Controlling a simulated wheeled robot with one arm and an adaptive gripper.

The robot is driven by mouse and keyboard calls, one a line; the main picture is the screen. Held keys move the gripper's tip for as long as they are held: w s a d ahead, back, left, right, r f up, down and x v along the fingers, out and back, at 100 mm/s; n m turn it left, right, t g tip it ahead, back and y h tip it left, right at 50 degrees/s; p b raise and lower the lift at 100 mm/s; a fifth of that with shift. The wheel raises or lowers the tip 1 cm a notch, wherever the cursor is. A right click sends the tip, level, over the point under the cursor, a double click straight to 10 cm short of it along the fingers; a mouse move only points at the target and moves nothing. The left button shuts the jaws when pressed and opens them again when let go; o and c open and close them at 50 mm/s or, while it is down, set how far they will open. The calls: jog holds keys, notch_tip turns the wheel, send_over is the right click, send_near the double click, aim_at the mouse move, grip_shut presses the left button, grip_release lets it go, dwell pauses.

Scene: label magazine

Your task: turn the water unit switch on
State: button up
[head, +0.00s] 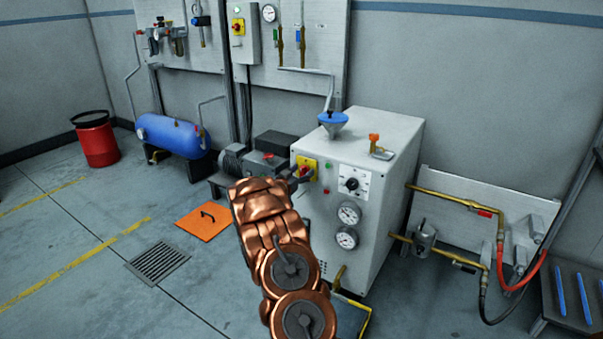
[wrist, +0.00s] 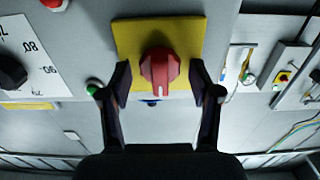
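The water unit is a white cabinet (head: 385,140). Its red rotary switch (wrist: 160,70) sits on a yellow plate (wrist: 126,38) and fills the middle of the wrist view. A white mark on the knob points to the bottom of that picture. In the head view the yellow plate (head: 313,163) shows at the cabinet's front upper left, partly hidden by my gripper (head: 298,180). In the wrist view my gripper (wrist: 160,76) is open, with one finger on each side of the knob and a small gap to each. Contact with the plate cannot be told.
A green button (wrist: 92,88) is close to the left finger in the wrist view. A blue funnel (head: 333,120) tops the cabinet. An orange floor plate (head: 205,216) lies to the left.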

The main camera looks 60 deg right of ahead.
jog(key=c, duration=0.9)
jog(key=shift+m, duration=0.4)
jog(key=m+b, duration=0.2)
jog(key=m, duration=0.2)
jog(key=shift+f+m, duration=0.1)
jog(key=shift+m, duration=0.3)
jog(key=m+b, duration=0.2)
jog(key=m, duration=0.1)
jog(key=m+b, duration=0.1)
jog(key=shift+s+f+m, duration=0.1)
jog(key=shift+f+m, duration=0.15)
jog(key=shift+m, duration=0.05)
jog(key=m+b, duration=0.3)
jog(key=shift+s+b, duration=0.1)
jog(key=shift+b, duration=0.3)
jog(key=m+b, duration=0.2)
jog(key=m, duration=0.1)
jog(key=shift+f+b, duration=0.1)
jog(key=shift+b, duration=0.25)
jog(key=shift+s+m+b, duration=0.1)
jog(key=shift+m+b, duration=0.5)
jog(key=shift+m, duration=0.4)
jog(key=shift+d+r, duration=0.1)
jog(key=shift+r, duration=0.1)
